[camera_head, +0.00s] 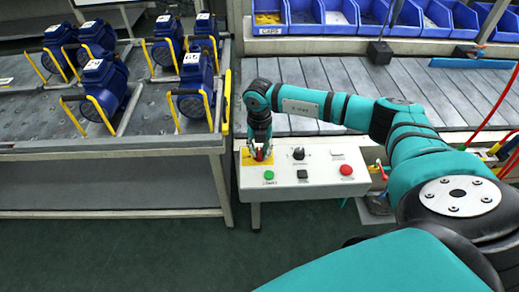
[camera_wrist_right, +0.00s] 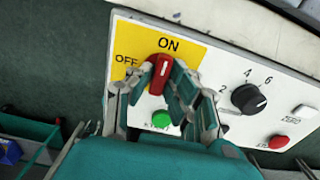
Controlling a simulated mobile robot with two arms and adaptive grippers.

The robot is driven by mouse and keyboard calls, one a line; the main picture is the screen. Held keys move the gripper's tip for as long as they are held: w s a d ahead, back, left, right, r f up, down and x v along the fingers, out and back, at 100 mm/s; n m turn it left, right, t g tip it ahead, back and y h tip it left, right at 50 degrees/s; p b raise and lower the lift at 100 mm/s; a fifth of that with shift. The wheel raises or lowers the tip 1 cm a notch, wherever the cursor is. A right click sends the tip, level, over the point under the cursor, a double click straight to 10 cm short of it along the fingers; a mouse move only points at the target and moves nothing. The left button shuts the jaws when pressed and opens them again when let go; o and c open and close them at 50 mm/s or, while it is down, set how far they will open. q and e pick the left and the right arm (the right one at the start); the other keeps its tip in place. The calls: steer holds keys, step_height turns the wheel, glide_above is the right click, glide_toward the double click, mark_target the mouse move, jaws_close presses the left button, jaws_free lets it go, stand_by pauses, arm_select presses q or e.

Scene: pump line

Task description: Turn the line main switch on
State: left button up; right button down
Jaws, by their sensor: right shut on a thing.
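The line main switch is a red rotary handle (camera_wrist_right: 160,74) on a yellow plate (camera_wrist_right: 193,58) marked ON and OFF. In the right wrist view the handle's white line points up toward the ON mark. In the head view the yellow plate (camera_head: 248,161) is at the left end of a white control box (camera_head: 318,177). My right gripper (camera_head: 262,152) reaches down over the plate. Its fingers stand on both sides of the red handle and are shut on it. The fingers hide part of the handle. My left gripper is not in view.
The box also bears a green button (camera_head: 269,175), a black knob (camera_head: 298,153) and a red button (camera_head: 346,170). Blue pumps (camera_head: 104,84) stand on the left table. A grey conveyor (camera_head: 330,85) and blue bins (camera_head: 304,15) lie behind the box.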

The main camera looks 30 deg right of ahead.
mark_target(259, 151)
steer(key=shift+w+d+r, duration=0.1)
steer(key=shift+r, duration=0.05)
stand_by(0.3)
steer(key=c, duration=1.3)
jaws_free()
step_height(259, 151, up, 12)
steer(key=shift+f, duration=0.1)
